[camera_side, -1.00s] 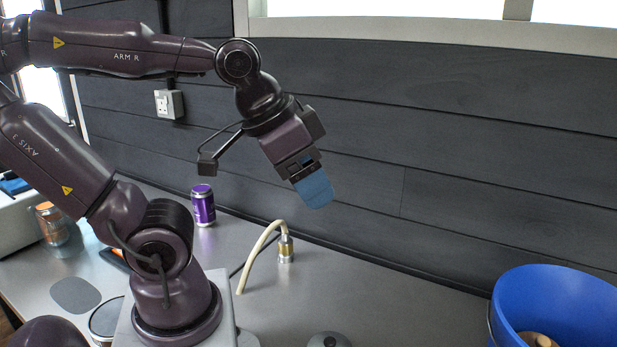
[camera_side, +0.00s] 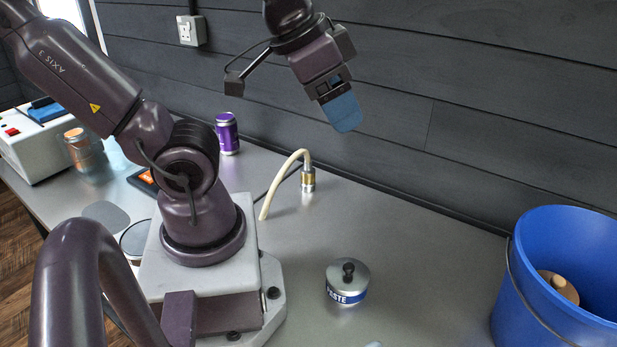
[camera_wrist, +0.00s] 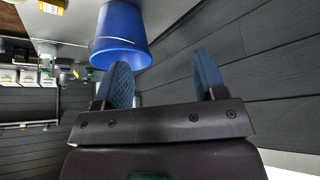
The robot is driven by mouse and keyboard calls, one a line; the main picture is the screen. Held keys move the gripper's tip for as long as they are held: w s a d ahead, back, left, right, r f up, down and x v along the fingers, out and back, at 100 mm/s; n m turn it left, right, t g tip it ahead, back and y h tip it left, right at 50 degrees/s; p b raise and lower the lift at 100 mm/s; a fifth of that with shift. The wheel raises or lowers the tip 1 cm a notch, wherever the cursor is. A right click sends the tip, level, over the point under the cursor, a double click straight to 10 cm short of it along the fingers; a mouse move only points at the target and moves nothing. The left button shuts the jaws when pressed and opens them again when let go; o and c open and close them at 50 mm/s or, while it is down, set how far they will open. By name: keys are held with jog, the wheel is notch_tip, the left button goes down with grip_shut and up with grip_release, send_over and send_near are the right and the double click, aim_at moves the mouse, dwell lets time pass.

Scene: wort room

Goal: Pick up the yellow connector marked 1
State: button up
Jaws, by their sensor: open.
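I cannot make out a yellow connector marked 1 for certain. A brass-coloured fitting (camera_side: 308,181) on the end of a bent cream hose stands on the bench near the back wall in the side view; no number on it is readable. A small yellow thing (camera_wrist: 50,6) is cut off at the top left of the wrist view; I cannot tell what it is. My gripper (camera_side: 344,112) hangs in the air, above the bench and near the dark wall. In the wrist view my gripper (camera_wrist: 165,78) has its two blue fingers wide apart, with nothing between them.
A blue bucket (camera_side: 525,262) holding a round wooden thing stands at the right. A lidded tin (camera_side: 348,283) sits front centre. A purple can (camera_side: 227,134), a jar (camera_side: 84,150) and a white box (camera_side: 40,148) are at the left.

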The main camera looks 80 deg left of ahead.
jog(key=shift+o, duration=0.5)
jog(key=m+g+y, duration=0.9)
jog(key=m+y, duration=0.7)
jog(key=y, duration=0.2)
send_near(305, 167)
jog(key=shift+w+a+f, duration=0.35)
jog(key=shift+w+f, duration=0.4)
jog(key=shift+s+a+f, duration=0.1)
jog(key=shift+a, duration=0.2)
jog(key=s+a, duration=0.1)
jog(key=a, duration=0.6)
jog(key=s+a, duration=0.1)
jog(key=a, duration=0.3)
jog(key=shift+s+a, duration=0.1)
jog(key=shift+s, duration=0.25)
